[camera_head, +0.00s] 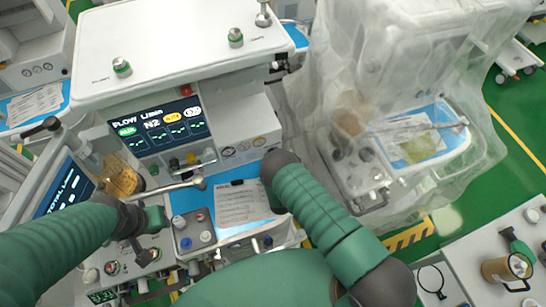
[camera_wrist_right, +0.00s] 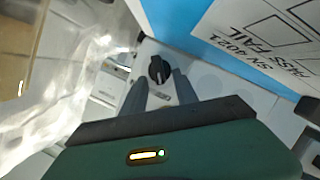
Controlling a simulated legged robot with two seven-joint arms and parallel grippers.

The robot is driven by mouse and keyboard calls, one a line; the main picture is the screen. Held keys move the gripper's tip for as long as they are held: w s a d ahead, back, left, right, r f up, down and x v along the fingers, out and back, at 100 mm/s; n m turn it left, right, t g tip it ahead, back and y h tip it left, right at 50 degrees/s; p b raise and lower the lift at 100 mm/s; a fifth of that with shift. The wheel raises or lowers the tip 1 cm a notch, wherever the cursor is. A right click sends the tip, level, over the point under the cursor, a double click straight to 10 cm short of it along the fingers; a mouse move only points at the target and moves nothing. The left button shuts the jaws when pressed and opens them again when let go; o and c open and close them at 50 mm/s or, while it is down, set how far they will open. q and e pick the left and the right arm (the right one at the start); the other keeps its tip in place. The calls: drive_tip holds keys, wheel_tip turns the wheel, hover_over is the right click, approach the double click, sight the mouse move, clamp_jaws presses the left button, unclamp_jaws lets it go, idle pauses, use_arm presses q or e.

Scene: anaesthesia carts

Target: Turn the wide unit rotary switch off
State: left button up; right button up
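The black rotary switch (camera_wrist_right: 158,70) sits on a light panel in the right wrist view. Its knob shows just beyond and between the fingertips of my right gripper (camera_wrist_right: 160,79). The two grey fingers are apart with nothing held; whether either touches the knob I cannot tell. In the head view my right forearm covers this switch and the right fingers. The wide unit (camera_head: 185,50) stands in front, with its lit flow screen. My left gripper (camera_head: 135,245) is at the lower left, over the unit's controls; its finger gap is not clear.
A blue mat (camera_head: 180,201) with a printed sheet (camera_head: 244,203) lies on the worktop. A metal arm (camera_head: 175,188) crosses above it. A plastic-covered cart (camera_head: 375,200) stands close on the right. Another cart (camera_head: 485,260) is at the lower right. Green floor shows between them.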

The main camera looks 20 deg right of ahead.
drive_tip(key=shift+w+f, duration=0.1)
drive_tip(key=shift+f, duration=0.2)
use_arm(q)
drive_tip(key=shift+w+f, duration=0.15)
drive_tip(key=shift+w, duration=0.2)
drive_tip(key=shift+s, duration=0.15)
use_arm(e)
drive_tip(key=shift+s+r, duration=0.1)
drive_tip(key=shift+s, duration=0.1)
